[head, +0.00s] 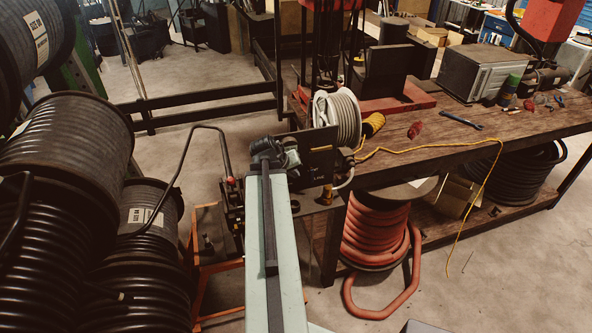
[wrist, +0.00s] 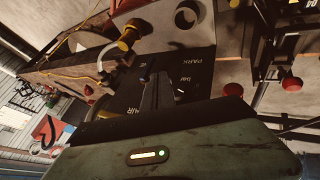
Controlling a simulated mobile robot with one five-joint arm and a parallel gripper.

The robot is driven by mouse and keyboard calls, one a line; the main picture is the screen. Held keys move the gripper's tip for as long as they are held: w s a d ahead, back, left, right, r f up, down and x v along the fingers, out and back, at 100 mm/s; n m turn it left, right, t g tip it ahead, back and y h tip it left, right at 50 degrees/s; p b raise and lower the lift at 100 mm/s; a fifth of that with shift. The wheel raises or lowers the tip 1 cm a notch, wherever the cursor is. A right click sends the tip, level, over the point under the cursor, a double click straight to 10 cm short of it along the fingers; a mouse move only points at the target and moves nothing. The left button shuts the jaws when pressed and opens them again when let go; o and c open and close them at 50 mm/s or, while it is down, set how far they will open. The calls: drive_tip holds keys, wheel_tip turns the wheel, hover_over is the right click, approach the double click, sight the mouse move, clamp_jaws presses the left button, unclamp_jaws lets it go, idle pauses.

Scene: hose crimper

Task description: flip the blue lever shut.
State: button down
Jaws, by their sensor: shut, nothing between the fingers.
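A black panel (head: 316,158) with white lettering stands at the near left end of the workbench. In the wrist view the black panel (wrist: 196,62) shows words such as PARK and AIR. My gripper (head: 270,150) is just left of the panel in the head view, at the far end of my pale arm. In the wrist view my gripper (wrist: 160,80) is shut and empty in front of the panel. I cannot tell whether it touches anything.
A brass fitting (head: 327,195) sits below the panel. Red knobs (wrist: 233,90) are right of my gripper in the wrist view. A white hose reel (head: 337,118) stands on the wooden bench (head: 420,140). Black hose reels (head: 65,150) crowd the left. Red hose (head: 375,235) is coiled below the bench.

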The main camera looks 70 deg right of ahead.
drive_tip(key=shift+s+d, duration=0.15)
drive_tip(key=b+x, duration=0.8)
drive_tip(key=x, duration=0.2)
drive_tip(key=shift+s, duration=0.1)
